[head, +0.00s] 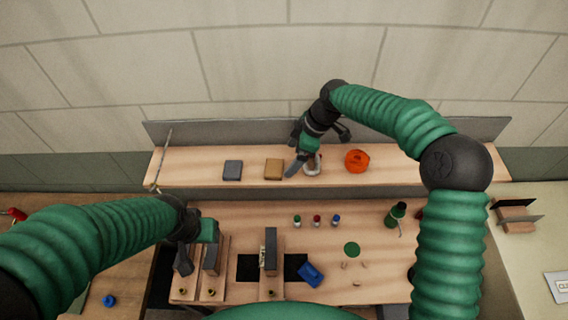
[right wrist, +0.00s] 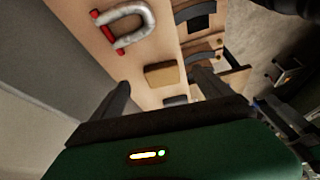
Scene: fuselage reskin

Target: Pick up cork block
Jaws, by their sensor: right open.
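The cork block (head: 273,169) is a small brown block lying on the raised wooden shelf, between a dark grey block and a horseshoe magnet. In the right wrist view the cork block (right wrist: 161,74) shows between and beyond my fingers. My right gripper (head: 312,155) is open above the shelf, just right of the cork block in the head view; its fingers (right wrist: 160,82) are apart with nothing held. My left gripper (head: 198,250) is low at the left over the workbench, near upright dark pieces; its fingers are hard to tell from them.
The dark grey block (head: 233,170) lies left of the cork. The horseshoe magnet (right wrist: 130,25) with red tips lies close by, and an orange round item (head: 357,161) sits further right. A grey panel (head: 215,133) backs the shelf. The bench below holds small bottles and a blue item (head: 311,274).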

